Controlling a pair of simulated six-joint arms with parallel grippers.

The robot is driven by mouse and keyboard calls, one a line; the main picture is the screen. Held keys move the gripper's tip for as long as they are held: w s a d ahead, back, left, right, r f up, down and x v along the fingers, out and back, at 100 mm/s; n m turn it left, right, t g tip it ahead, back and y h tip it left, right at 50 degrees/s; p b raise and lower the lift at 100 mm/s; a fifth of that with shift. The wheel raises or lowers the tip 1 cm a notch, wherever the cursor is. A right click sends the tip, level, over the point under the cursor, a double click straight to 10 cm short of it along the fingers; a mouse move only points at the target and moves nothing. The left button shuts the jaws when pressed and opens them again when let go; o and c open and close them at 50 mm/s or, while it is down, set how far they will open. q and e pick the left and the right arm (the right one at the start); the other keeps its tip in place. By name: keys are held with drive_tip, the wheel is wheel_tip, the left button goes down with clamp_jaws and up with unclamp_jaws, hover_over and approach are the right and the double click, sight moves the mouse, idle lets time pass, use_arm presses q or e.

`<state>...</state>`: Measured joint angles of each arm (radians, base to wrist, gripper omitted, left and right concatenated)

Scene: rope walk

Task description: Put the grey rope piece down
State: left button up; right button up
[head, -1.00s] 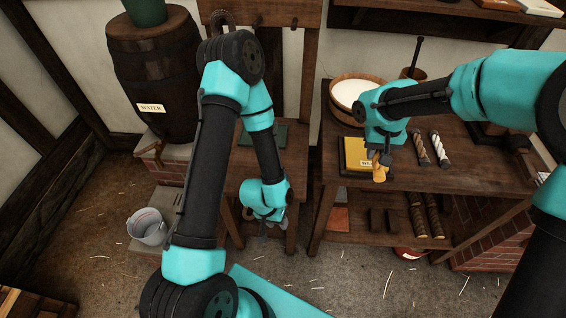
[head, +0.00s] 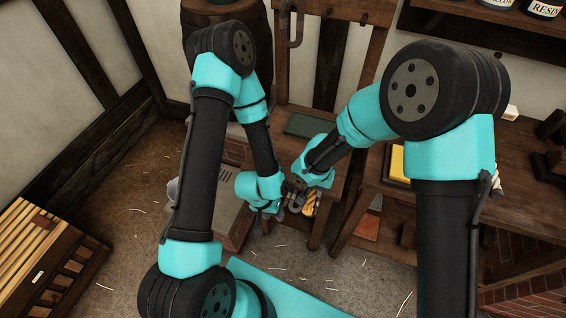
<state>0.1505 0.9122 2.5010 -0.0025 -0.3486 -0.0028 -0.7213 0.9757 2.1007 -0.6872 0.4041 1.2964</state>
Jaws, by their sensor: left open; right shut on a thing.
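My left gripper (head: 274,209) is open at the middle of the head view, low in front of the wooden stand. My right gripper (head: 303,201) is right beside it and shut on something. A small yellow-orange thing (head: 311,204) shows at the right gripper's fingers; it is too small and too covered to tell what it is. I cannot make out a grey rope piece apart from the dark grey fingers; the two grippers hide much of that spot.
A wooden stand (head: 330,90) with a dark green pad (head: 306,125) is behind the grippers. The workbench (head: 530,205) is at the right, with a yellow block (head: 398,163), partly behind my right arm. A slatted wooden crate (head: 40,250) is at lower left. Straw lies on open floor (head: 125,250).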

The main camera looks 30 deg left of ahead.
drive_tip(key=shift+s+a+f, duration=0.5)
drive_tip(key=shift+s+a, duration=0.05)
drive_tip(key=shift+a, duration=0.05)
drive_tip(key=shift+w, duration=0.1)
drive_tip(key=w+a, duration=0.1)
drive_tip(key=w, duration=0.3)
drive_tip(key=w+a+f, duration=0.1)
drive_tip(key=w+a, duration=0.1)
drive_tip(key=w, duration=0.3)
drive_tip(key=w+a, duration=0.1)
drive_tip(key=w, duration=0.4)
drive_tip(key=shift+w+a+f, duration=0.2)
drive_tip(key=shift+w, duration=0.05)
drive_tip(key=shift+w, duration=0.15)
drive_tip(key=shift+w+a+f, duration=0.1)
drive_tip(key=shift+w+f, duration=0.1)
drive_tip(key=shift+f, duration=1.6)
drive_tip(key=shift+f, duration=0.15)
